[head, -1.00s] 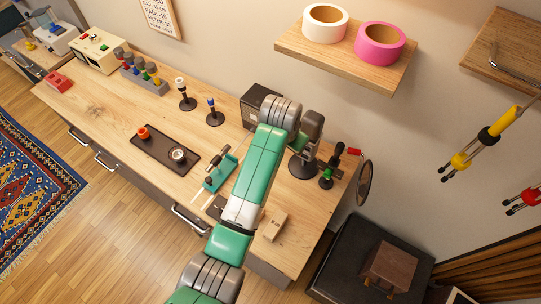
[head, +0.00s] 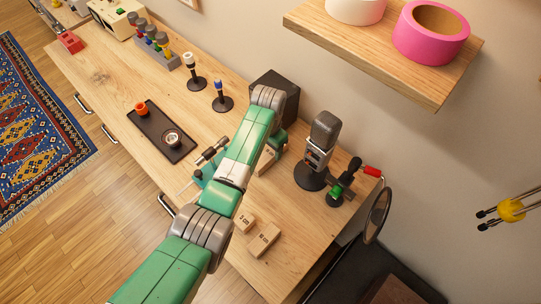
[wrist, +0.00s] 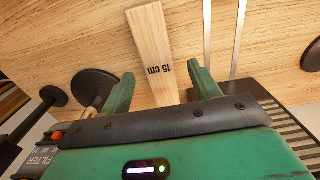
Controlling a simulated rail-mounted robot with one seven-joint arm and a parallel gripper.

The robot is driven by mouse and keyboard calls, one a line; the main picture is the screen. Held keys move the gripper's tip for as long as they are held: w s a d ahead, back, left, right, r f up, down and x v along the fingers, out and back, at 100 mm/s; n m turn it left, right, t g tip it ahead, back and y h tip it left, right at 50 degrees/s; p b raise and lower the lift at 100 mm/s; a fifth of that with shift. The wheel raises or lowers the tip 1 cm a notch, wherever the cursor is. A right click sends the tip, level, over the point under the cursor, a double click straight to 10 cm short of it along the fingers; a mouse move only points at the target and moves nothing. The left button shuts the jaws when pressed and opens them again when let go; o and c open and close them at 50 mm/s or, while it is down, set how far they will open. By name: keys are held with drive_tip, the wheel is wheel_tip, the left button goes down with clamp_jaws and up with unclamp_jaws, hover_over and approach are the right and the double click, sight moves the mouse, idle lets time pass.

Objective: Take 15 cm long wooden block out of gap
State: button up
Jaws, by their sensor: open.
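The wooden block marked 15 cm (wrist: 150,40) shows in the wrist view as a long pale bar, its label upside down. It also shows partly in the head view (head: 267,162), beside the end of my arm. My gripper (wrist: 163,86) is open, with one green finger on each side of the block's lower part. I see space between the block and each finger; the block's lower end is hidden behind my gripper body. The gap's edges cannot be made out clearly.
Two shorter wooden blocks (head: 263,240) lie near the bench's front edge. A dark speaker-like box (head: 274,95) stands behind my arm. A microphone on a stand (head: 318,150) and a hand-crank device (head: 345,183) stand to the right. A shelf (head: 375,45) overhangs above.

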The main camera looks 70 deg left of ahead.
sight(270, 153)
drive_tip(key=f+b, duration=0.1)
drive_tip(key=f, duration=0.4)
drive_tip(key=shift+w, duration=0.2)
drive_tip(key=shift+c, duration=0.2)
drive_tip(key=c, duration=1.2)
